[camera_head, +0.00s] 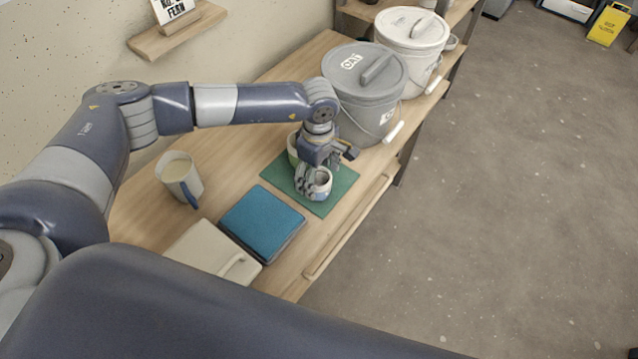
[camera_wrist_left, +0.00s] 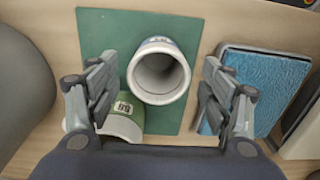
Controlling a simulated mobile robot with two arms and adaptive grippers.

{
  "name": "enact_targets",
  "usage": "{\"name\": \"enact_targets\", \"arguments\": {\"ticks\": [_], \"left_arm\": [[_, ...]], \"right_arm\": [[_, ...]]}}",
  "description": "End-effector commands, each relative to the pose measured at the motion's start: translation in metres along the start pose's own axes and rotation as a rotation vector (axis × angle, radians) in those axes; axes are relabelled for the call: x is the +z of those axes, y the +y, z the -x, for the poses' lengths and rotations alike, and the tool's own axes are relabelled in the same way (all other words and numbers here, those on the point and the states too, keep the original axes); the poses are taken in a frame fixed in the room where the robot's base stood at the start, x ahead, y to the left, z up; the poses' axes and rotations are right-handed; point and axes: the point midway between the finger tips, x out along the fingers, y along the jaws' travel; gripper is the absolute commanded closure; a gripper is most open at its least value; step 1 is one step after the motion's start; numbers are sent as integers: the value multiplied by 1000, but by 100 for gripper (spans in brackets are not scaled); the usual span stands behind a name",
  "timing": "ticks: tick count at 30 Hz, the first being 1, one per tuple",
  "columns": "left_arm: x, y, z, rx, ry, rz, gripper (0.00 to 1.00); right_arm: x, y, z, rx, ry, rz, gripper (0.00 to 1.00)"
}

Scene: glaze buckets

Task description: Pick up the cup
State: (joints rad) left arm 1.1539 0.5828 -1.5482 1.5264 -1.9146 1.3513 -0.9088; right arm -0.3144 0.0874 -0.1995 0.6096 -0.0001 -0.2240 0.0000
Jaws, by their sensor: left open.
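A pale cup with a grey rim and a little blue on its side (camera_wrist_left: 158,72) stands on a green mat (camera_wrist_left: 107,32), its hollow mouth facing the left wrist camera. In the head view the cup (camera_head: 322,187) shows partly behind my left gripper (camera_head: 312,181), on the green mat (camera_head: 338,186). My left gripper (camera_wrist_left: 157,92) is open, with one finger on each side of the cup and a visible gap at both. It holds nothing. My right gripper is not in view.
A green and white vessel with a label (camera_wrist_left: 124,117) stands close beside the cup, near one finger. A blue-topped pad (camera_head: 260,222) lies next to the mat. A mug (camera_head: 181,178) stands at left. A grey bucket (camera_head: 362,95) and white bucket (camera_head: 412,35) stand behind.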

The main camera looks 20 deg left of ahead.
Motion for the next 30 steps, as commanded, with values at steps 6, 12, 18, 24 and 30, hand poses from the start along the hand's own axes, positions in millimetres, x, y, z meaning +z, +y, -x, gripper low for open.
{"name": "enact_targets", "arguments": {"ticks": [6,12,18,24,30], "left_arm": [[2,1,-29,-3,0,1,27],[2,1,-49,-2,0,0,27],[2,1,-51,-1,0,0,27],[2,1,-50,-1,0,0,65],[2,2,-50,0,0,1,81]], "right_arm": [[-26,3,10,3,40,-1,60],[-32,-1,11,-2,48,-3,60],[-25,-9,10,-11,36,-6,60],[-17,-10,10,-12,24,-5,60],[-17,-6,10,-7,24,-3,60]]}}
